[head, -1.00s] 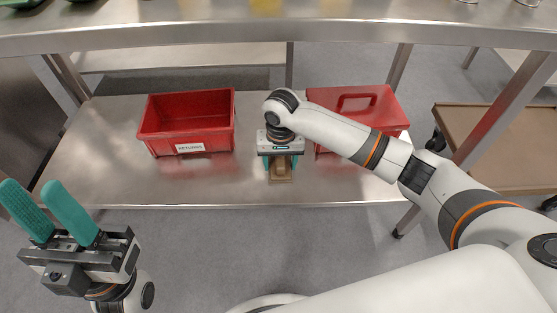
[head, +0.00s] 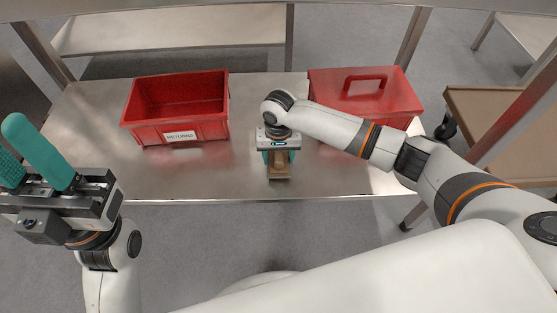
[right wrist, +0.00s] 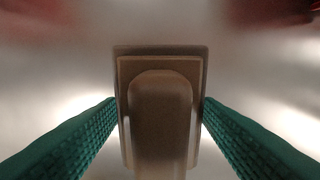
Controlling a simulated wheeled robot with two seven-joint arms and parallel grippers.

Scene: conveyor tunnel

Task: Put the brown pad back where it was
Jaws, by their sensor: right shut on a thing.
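The brown pad (head: 279,172) is near the front edge of the steel lower shelf, between the two red boxes. It also shows in the right wrist view (right wrist: 160,105) as a stepped brown block with a rounded raised part. My right gripper (head: 279,157) points down over it, with its green fingers shut on its two sides. I cannot tell whether the pad rests on the shelf or is just above it. My left gripper (head: 25,165) is at the far left, its green fingers pointing up, apart and empty.
An open red bin (head: 181,133) with a "RETURNS" label stands left on the steel shelf (head: 95,178). A red box with a handle (head: 388,105) stands right, partly behind my right arm. A table top overhangs above. A brown cart (head: 500,130) is at the right.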

